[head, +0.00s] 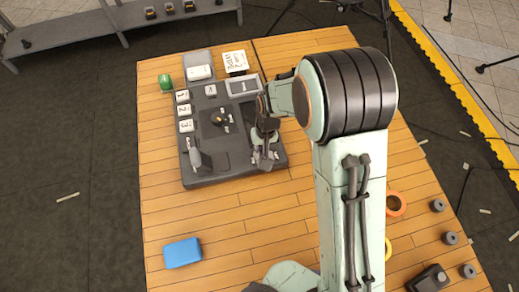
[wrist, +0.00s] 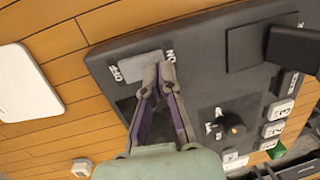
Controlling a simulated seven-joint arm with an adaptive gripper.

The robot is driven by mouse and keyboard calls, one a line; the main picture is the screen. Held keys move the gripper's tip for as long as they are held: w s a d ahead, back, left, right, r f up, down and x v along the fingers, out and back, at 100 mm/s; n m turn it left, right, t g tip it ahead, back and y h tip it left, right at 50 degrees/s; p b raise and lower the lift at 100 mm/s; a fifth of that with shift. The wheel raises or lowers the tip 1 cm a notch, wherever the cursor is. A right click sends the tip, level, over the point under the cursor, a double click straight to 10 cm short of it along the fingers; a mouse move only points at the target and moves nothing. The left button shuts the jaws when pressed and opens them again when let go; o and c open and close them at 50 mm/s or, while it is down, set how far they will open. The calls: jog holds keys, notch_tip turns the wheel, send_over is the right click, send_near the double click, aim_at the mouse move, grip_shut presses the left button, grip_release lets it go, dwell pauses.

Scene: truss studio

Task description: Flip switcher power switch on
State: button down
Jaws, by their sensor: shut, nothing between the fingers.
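The dark grey switcher console (head: 225,172) lies on the wooden table. In the wrist view its grey power switch (wrist: 140,66) sits in a panel between the labels OFF, at left, and ON, at right. Which way the switch is tipped I cannot tell. My gripper (wrist: 166,72) is shut and empty, its fingertips at the ON end of the switch; whether they touch it is unclear. In the head view my gripper (head: 263,160) points down over the console's right front part and hides the switch.
The console also carries a lever (head: 196,155), a knob (head: 217,118) and numbered buttons (head: 185,111). A blue block (head: 182,252), a green object (head: 165,82) and an orange ring (head: 396,203) lie on the table (head: 230,220). A white slab (wrist: 25,85) lies beside the console.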

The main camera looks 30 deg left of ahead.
jog(key=shift+f, duration=0.25)
jog(key=shift+s+a+f, duration=0.1)
jog(key=shift+f, duration=0.15)
dwell(0.3)
jog(key=shift+w+d+r, duration=0.35)
jog(key=shift+w+d, duration=0.2)
jog(key=shift+r, duration=0.1)
notch_tip(320, 180, up, 14)
jog(key=s+a, duration=0.1)
jog(key=shift+s, duration=0.15)
jog(key=shift+a, duration=0.1)
dwell(0.5)
